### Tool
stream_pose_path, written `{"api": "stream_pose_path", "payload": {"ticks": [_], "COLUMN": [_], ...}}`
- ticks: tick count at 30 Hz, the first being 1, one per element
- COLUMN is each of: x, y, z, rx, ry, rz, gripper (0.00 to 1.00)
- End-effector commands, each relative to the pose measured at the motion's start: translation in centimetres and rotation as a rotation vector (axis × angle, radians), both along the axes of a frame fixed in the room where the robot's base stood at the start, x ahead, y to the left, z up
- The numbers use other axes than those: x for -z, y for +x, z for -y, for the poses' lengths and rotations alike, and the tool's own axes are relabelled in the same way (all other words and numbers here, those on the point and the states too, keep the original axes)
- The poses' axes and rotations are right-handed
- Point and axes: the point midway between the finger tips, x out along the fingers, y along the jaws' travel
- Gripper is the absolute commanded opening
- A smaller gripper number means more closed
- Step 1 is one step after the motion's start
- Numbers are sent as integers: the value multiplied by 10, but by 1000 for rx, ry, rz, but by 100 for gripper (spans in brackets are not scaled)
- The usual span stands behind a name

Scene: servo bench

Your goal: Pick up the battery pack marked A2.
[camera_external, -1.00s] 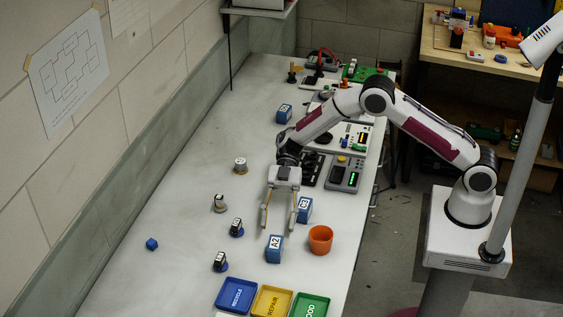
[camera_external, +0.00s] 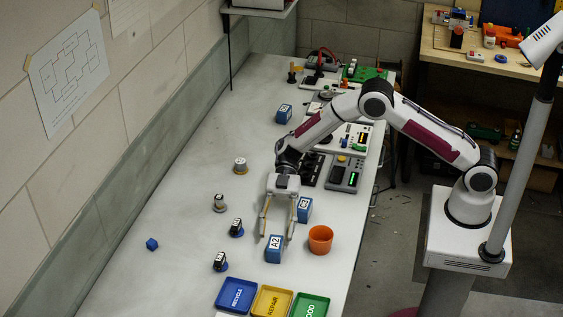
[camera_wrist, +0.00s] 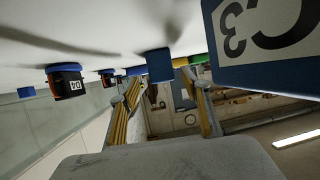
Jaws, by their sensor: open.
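The battery pack marked A2 (camera_external: 275,249) is a blue block with a white label, upright on the bench in front of the bins. My gripper (camera_external: 276,237) is open and empty, its two yellowish fingers pointing down toward the pack and spread to either side of it. Whether the fingertips reach beside the pack or stay above and behind it is hard to tell. In the wrist view a blue block (camera_wrist: 160,65), probably this pack, shows beyond and between the fingertips (camera_wrist: 161,80); its label is not visible there.
A second blue pack marked C3 (camera_external: 304,209) stands close beside my right finger and looms large in the wrist view (camera_wrist: 270,60). An orange cup (camera_external: 320,239) stands right of A2. Blue (camera_external: 219,306), yellow and green bins lie in front. Small servos (camera_external: 236,228) stand left.

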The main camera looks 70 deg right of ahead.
Motion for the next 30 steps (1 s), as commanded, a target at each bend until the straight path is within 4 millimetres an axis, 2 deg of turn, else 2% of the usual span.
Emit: {"api": "stream_pose_path", "payload": {"ticks": [15, 30], "x": [16, 17], "y": [-9, -9], "z": [-43, -47], "rx": [-2, -1], "ry": [0, 0], "rz": [-1, 0], "gripper": [47, 47]}}
